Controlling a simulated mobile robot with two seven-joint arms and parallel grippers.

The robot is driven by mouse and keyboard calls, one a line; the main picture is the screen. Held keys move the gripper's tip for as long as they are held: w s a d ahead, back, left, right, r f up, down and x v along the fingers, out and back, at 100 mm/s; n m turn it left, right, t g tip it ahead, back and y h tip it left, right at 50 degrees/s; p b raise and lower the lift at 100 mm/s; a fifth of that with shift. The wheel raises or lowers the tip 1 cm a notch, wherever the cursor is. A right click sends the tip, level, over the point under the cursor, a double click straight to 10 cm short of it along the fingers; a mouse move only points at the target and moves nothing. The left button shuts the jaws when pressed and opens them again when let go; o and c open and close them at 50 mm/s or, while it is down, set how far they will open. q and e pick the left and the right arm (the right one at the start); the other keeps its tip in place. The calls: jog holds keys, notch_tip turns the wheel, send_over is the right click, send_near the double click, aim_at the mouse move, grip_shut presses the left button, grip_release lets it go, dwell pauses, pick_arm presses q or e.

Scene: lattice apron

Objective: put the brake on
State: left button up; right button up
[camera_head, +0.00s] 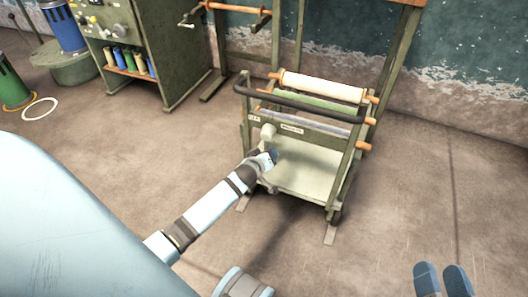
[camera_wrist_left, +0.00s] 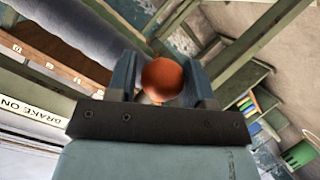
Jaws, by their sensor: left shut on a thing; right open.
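The wheeled rack (camera_head: 345,165) stands in the middle of the head view, with a black push bar (camera_head: 300,107) across its front. In the left wrist view, a round orange-red knob (camera_wrist_left: 163,79) sits between the two fingers of my left gripper (camera_wrist_left: 163,85), which is shut on it. A white label (camera_wrist_left: 30,120) with "BRAKE ON" lettering shows at the left there. In the head view my left gripper (camera_head: 268,157) is at the rack's front left; its fingertips and the knob are hard to make out. My right gripper (camera_head: 443,280) is open and empty at the bottom right, away from the rack.
The rack carries a cream roll (camera_head: 322,87) and a green roll (camera_head: 315,102). Floor is clear to the rack's right and in front.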

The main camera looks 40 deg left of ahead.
pick_arm(q)
jog(key=p, duration=0.1)
jog(key=d+n+p, duration=0.1)
jog(key=d+n+h+p, duration=0.1)
jog(key=shift+w+r+t, duration=0.25)
jog(key=shift+r+t, duration=0.05)
jog(key=shift+w+d+n+h+p, duration=0.2)
jog(key=shift+d+n+h+p, duration=0.3)
jog(key=shift+p, duration=0.05)
pick_arm(e)
notch_tip(320, 180, up, 7)
jog(key=t, duration=0.3)
jog(key=shift+s+d+m, duration=0.15)
jog(key=shift+d+m, duration=0.15)
jog(key=shift+r, duration=0.1)
pick_arm(q)
jog(key=o, duration=1.2)
jog(key=shift+c, duration=0.2)
pick_arm(e)
jog(key=shift+a, duration=0.1)
pick_arm(q)
jog(key=shift+s+d+r, duration=0.1)
